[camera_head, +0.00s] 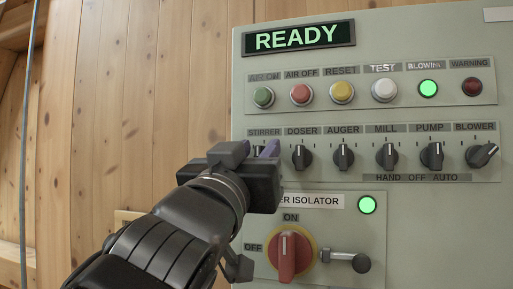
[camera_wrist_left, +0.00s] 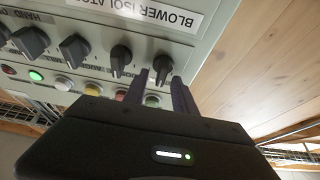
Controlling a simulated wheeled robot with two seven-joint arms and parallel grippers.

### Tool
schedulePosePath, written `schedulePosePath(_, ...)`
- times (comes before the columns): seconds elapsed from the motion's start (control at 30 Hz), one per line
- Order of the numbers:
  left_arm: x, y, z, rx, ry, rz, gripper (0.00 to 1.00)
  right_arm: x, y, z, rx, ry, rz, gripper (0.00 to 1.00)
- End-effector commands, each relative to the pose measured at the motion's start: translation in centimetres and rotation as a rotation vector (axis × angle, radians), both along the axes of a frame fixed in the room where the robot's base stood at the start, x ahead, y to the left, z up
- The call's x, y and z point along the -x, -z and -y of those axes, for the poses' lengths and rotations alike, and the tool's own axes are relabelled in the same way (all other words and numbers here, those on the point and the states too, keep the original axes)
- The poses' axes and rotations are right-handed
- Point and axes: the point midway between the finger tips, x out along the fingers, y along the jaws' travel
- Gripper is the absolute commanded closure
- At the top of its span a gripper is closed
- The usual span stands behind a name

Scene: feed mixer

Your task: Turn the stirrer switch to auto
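The stirrer switch (camera_wrist_left: 162,64) is a dark knob at the end of the row of knobs in the left wrist view. It looks roughly in line with the upright doser knob (camera_wrist_left: 121,59). My left gripper (camera_wrist_left: 160,78) is open, its two fingers apart on either side of the stirrer knob; contact cannot be told. In the head view my left gripper (camera_head: 268,149) hides the stirrer knob below the STIRRER label (camera_head: 264,132). My right gripper is in neither view.
The doser knob (camera_head: 302,157) is close right of my left gripper. The blower knob (camera_head: 482,155) is tilted to the right. Buttons and lamps line the panel (camera_head: 430,225) above. The red isolator handle (camera_head: 288,255) and a lever (camera_head: 350,259) are below.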

Motion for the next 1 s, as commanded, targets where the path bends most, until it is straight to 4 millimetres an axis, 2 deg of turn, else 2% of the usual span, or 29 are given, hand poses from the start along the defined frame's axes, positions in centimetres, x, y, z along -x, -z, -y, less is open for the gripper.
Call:
schedulePosePath(0.07,0.01,0.03,-0.01,0.0,0.0,0.0,0.68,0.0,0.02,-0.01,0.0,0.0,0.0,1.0)
schedulePosePath(0.47,0.0,0.03,-0.02,0.0,-0.001,-0.001,1.0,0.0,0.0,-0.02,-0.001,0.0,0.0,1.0)
schedulePosePath(1.0,-0.01,0.04,-0.04,-0.006,0.0,0.001,1.0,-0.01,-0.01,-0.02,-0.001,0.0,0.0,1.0)
